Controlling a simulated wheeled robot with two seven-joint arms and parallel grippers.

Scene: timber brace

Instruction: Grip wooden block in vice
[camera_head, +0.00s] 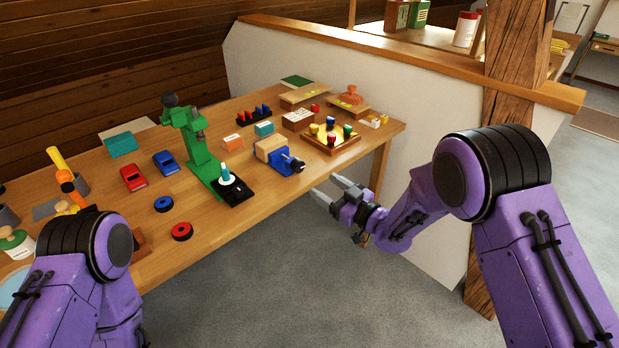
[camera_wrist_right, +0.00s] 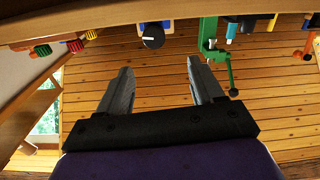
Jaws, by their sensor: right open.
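The blue vice (camera_head: 287,165) stands at the table's front edge, its dark handle pointing toward the front right. A light wooden block (camera_head: 268,148) sits at the vice; I cannot tell whether the jaws touch it on both sides. My right gripper (camera_head: 327,190) is open and empty, off the table's front edge, to the right of the vice and apart from it. In the right wrist view the vice's round black knob (camera_wrist_right: 152,37) with a white mark shows beyond the open fingers (camera_wrist_right: 160,70). My left arm shows at lower left, but its gripper is not visible.
A green press (camera_head: 200,150) on a black base stands left of the vice. A wooden tray with coloured knobs (camera_head: 331,143) is to the right. Red and blue cars (camera_head: 133,178) and rings (camera_head: 182,231) lie left. Floor space in front of the table is clear.

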